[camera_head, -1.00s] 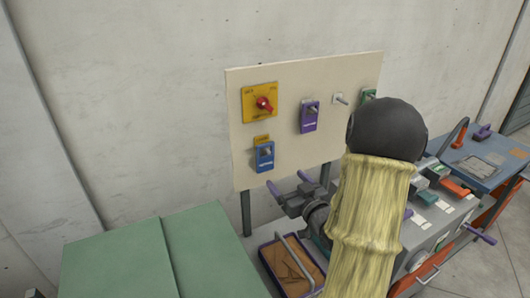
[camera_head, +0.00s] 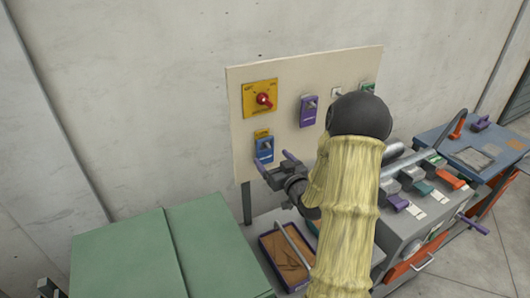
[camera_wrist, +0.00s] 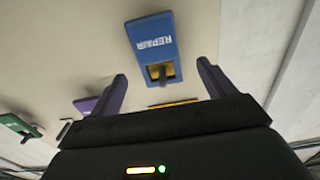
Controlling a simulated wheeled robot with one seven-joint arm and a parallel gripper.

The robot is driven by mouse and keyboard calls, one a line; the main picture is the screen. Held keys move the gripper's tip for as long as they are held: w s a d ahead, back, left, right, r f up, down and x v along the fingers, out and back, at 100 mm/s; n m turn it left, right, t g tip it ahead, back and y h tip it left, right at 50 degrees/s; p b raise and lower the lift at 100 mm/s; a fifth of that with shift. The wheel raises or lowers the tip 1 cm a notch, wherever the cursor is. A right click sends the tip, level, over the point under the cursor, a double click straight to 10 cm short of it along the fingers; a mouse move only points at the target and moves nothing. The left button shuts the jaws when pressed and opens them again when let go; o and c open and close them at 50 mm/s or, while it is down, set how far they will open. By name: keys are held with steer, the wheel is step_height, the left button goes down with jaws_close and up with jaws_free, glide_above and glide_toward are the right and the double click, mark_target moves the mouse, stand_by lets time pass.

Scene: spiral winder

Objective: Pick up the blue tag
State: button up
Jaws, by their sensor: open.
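The blue tag (camera_head: 264,149) hangs on the cream board, below the yellow plate with the red knob, with a small yellow piece at its top. In the wrist view the blue tag (camera_wrist: 153,38) appears upside down, with the word REPAIR in white and a peg through its slot. My gripper (camera_head: 275,166) is just in front of and below the tag in the head view. In the wrist view my gripper (camera_wrist: 163,84) has its two purple fingers apart, one to each side of the tag's slotted end.
The cream board (camera_head: 288,149) also bears a purple tag (camera_head: 308,111), a green tag (camera_head: 368,88), an empty peg (camera_head: 336,92) and the red knob (camera_head: 264,99). A tray (camera_head: 283,262) lies below, left of a grey machine. Green panels (camera_head: 170,250) are at lower left.

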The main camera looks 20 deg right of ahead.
mark_target(266, 150)
steer(key=w+p, duration=0.1)
steer(key=w, duration=0.2)
steer(key=w+p, duration=0.1)
steer(key=shift+w+r+p, duration=0.2)
steer(key=shift+r+p, duration=0.05)
steer(key=shift+p, duration=0.05)
steer(key=shift+w+f, duration=0.15)
steer(key=shift+w, duration=0.05)
steer(key=c, duration=1.1)
